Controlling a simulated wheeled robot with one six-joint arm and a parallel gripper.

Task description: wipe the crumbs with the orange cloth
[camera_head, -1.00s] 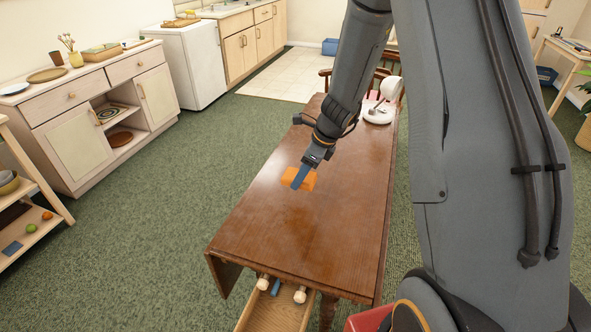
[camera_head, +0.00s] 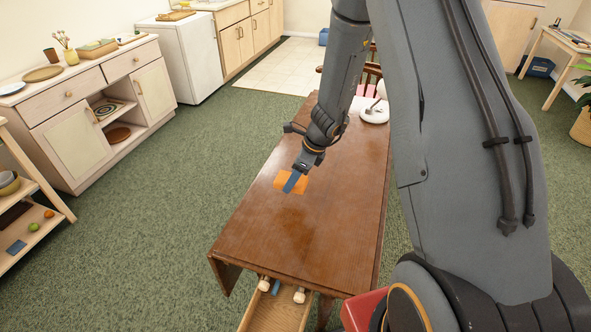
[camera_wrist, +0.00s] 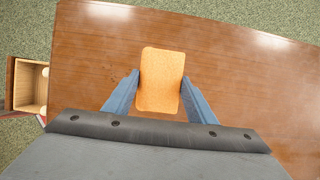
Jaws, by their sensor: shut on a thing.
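The orange cloth (camera_head: 283,186) is on or just above the brown wooden table (camera_head: 265,235), near its middle; I cannot tell whether it touches the top. In the wrist view the cloth (camera_wrist: 161,92) is a flat rounded rectangle between the two blue fingers. My gripper (camera_head: 292,184) points down and is shut on the cloth. In the wrist view my gripper (camera_wrist: 160,78) has a finger at each side of it. I cannot make out crumbs for certain; a faint small mark shows left of the cloth in the wrist view.
An open drawer (camera_head: 275,314) juts from the near end. Most of the tabletop is bare. A cabinet (camera_head: 75,145) stands left across green carpet.

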